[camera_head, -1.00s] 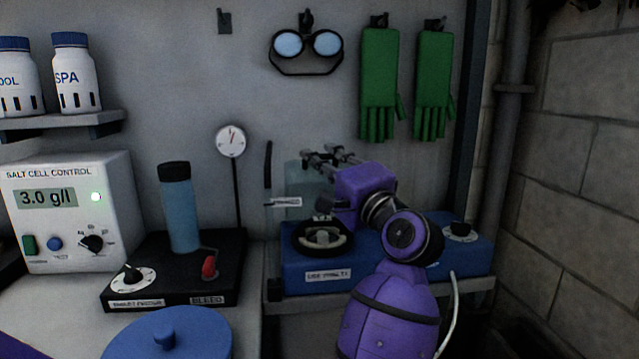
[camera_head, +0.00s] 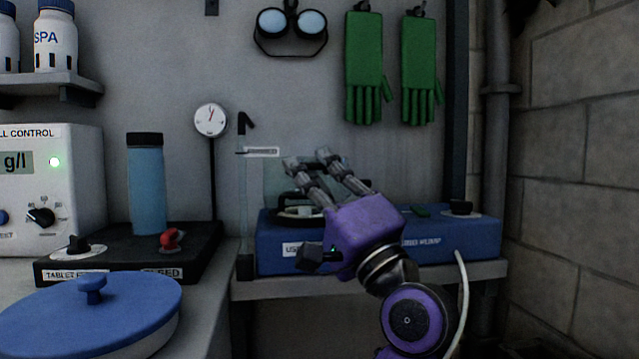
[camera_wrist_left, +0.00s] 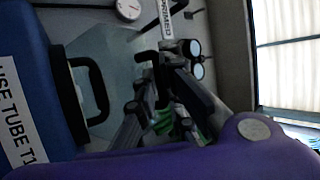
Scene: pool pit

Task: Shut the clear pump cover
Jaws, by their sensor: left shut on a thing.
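The clear pump cover (camera_head: 283,178) is a see-through panel standing raised at the back of the blue pump box (camera_head: 440,237). It also shows as a pale sheet in the left wrist view (camera_wrist_left: 108,60). My left gripper (camera_head: 308,164) reaches over the box from the front right, and its fingers are shut on the cover near its upper edge. The fingers show in the left wrist view (camera_wrist_left: 150,88), where the exact contact is dark. A black ring-shaped handle (camera_head: 299,211) sits on the box top, below the fingers. My right gripper is out of view.
A clear upright tube (camera_head: 244,200) with a label stands left of the box. A blue round lid (camera_head: 60,318), a black valve base (camera_head: 120,252) and a blue bottle (camera_head: 146,185) are further left. Green gloves (camera_head: 370,70) and goggles (camera_head: 291,24) hang above. A block wall (camera_head: 575,150) bounds the right.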

